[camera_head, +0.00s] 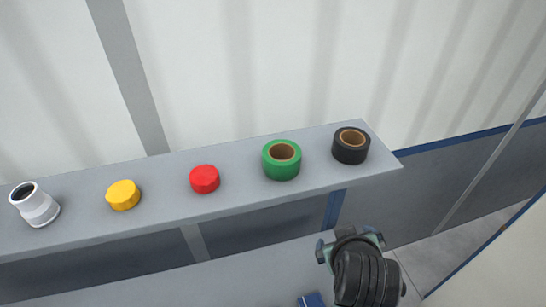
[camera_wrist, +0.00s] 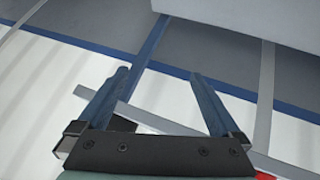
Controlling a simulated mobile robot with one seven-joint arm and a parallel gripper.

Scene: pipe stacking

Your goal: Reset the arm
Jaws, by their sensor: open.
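My gripper (camera_wrist: 161,78) shows in the wrist view with its two dark blue fingers spread apart and nothing between them. In the head view my dark arm is at the bottom right, in front of and below the shelf, apart from the objects on it. The gripper's fingertips cannot be made out clearly there.
A grey shelf (camera_head: 75,225) holds a white pipe fitting (camera_head: 38,207), a yellow cap (camera_head: 123,196), a red cap (camera_head: 204,180), a green tape roll (camera_head: 281,170) and a black tape roll (camera_head: 350,155). A corrugated white wall (camera_head: 280,60) stands behind it.

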